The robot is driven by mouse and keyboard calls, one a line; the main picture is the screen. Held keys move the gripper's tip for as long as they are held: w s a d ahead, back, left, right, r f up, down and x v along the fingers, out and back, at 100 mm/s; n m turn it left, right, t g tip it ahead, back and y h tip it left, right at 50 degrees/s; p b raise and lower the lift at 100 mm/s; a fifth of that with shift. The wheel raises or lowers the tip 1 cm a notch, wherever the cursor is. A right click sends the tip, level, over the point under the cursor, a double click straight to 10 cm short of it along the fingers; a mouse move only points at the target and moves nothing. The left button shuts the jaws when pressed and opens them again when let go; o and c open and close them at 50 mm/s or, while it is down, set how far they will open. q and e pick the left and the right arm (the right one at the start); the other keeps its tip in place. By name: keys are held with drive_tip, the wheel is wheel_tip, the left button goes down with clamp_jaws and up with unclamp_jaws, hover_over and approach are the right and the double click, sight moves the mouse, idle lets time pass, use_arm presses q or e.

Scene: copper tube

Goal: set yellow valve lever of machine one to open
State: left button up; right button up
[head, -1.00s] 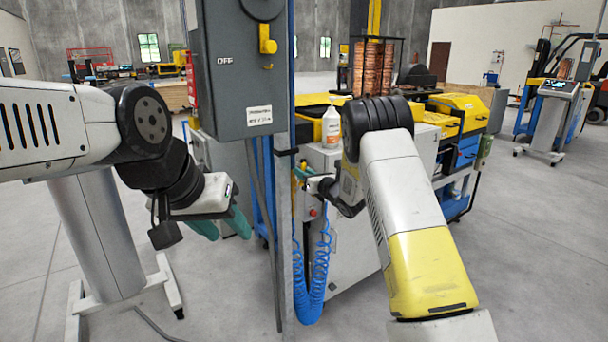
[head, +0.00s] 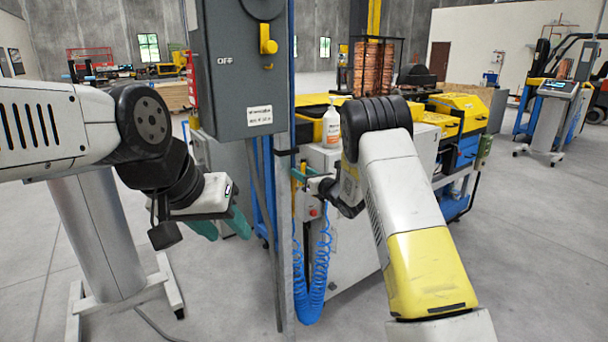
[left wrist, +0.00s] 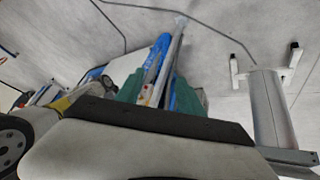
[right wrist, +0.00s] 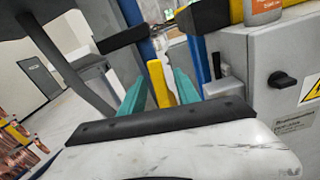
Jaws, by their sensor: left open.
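The yellow valve lever (right wrist: 159,84) stands upright between the two green fingers of my right gripper (right wrist: 160,92) in the right wrist view. A narrow gap shows on each side of it near the fingertips, so the fingers are around it but look open. In the head view the lever (head: 298,174) is a small yellow piece beside the post, and my right gripper (head: 308,172) is at it, partly hidden by my wrist.
A grey switch box (head: 236,70) on a metal post (head: 284,240) stands between my arms. A blue coiled hose (head: 312,290) hangs below the lever. A white bottle (head: 331,127) stands on the machine cabinet (head: 345,240) close to my right arm. Open floor lies at right.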

drive_tip(key=v, duration=0.7)
drive_tip(key=shift+s+d, duration=0.2)
drive_tip(key=shift+s, duration=0.05)
